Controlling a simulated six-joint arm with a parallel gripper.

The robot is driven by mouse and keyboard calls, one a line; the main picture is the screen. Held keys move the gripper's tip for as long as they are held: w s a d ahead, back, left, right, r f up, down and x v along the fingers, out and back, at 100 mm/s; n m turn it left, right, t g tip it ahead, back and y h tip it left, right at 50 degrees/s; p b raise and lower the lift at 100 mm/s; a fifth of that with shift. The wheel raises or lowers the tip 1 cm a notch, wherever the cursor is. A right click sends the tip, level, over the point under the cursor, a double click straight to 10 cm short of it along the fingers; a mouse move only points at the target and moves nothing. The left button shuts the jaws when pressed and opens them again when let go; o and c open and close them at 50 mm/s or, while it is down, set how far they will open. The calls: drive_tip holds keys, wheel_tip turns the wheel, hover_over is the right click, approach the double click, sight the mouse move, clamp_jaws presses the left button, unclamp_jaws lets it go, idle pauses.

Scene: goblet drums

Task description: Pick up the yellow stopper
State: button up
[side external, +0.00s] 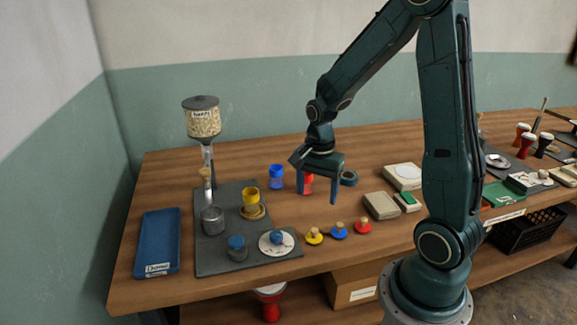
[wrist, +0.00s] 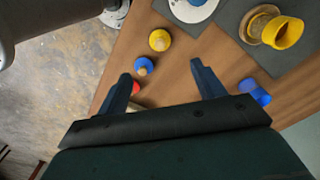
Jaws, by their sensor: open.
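The yellow stopper (side external: 314,238), a round disc with a light wooden knob, sits on the wooden table at the left end of a row. Beside it are a blue stopper (side external: 339,231) and a red stopper (side external: 363,227). My gripper (side external: 318,196) is open and empty, above the table and behind the row. In the wrist view, the yellow stopper (wrist: 160,40) lies beyond my open fingers (wrist: 160,72), near the top. The blue stopper (wrist: 143,67) is nearer the left finger, and the red stopper (wrist: 136,88) is partly hidden by that finger.
A grey mat (side external: 215,262) holds a yellow cup (side external: 250,198), metal tins and a white disc (side external: 289,243) with a blue piece. A blue cup (side external: 277,178) and a partly hidden red cup (side external: 309,180) stand by my gripper. Pale boxes (side external: 381,207) lie right.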

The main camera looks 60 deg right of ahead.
sight(315, 229)
drive_tip(key=shift+d+f, duration=0.1)
drive_tip(key=shift+f, duration=0.1)
drive_tip(key=shift+f, duration=4.25)
drive_tip(key=shift+f, duration=2.6)
drive_tip(key=c, duration=1)
